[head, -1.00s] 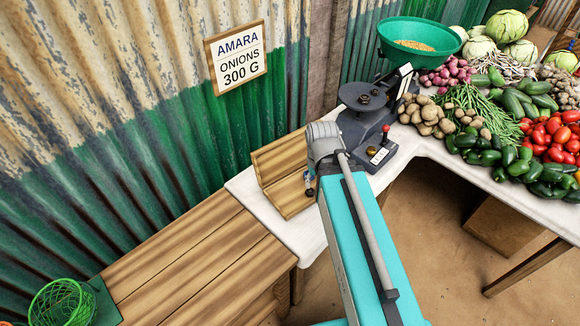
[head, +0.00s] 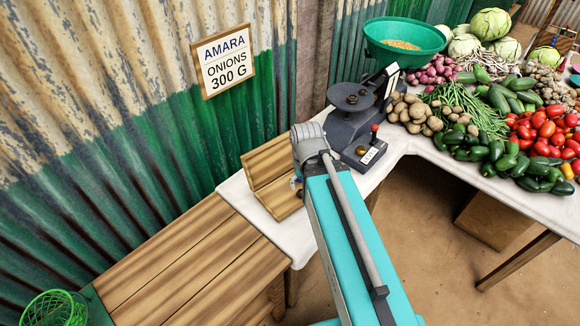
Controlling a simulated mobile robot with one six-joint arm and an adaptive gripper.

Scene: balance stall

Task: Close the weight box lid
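The wooden weight box (head: 281,201) stands on the white-topped counter near the corrugated wall. Its lid (head: 268,163) is open, raised along the back on the wall side. My arm's grey joint is at the right side of the box and covers part of it. A small dark and blue part, probably of my gripper (head: 296,183), shows at the box's right edge. The rest of the gripper is hidden behind my arm. I cannot see its fingers or whether it touches the box.
A dark scale (head: 362,142) with a green bowl (head: 404,40) stands just right of the box. Vegetables cover the counter beyond. A bare wooden bench (head: 190,262) lies at lower left, with a green basket (head: 54,308). A sign (head: 223,62) hangs on the wall.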

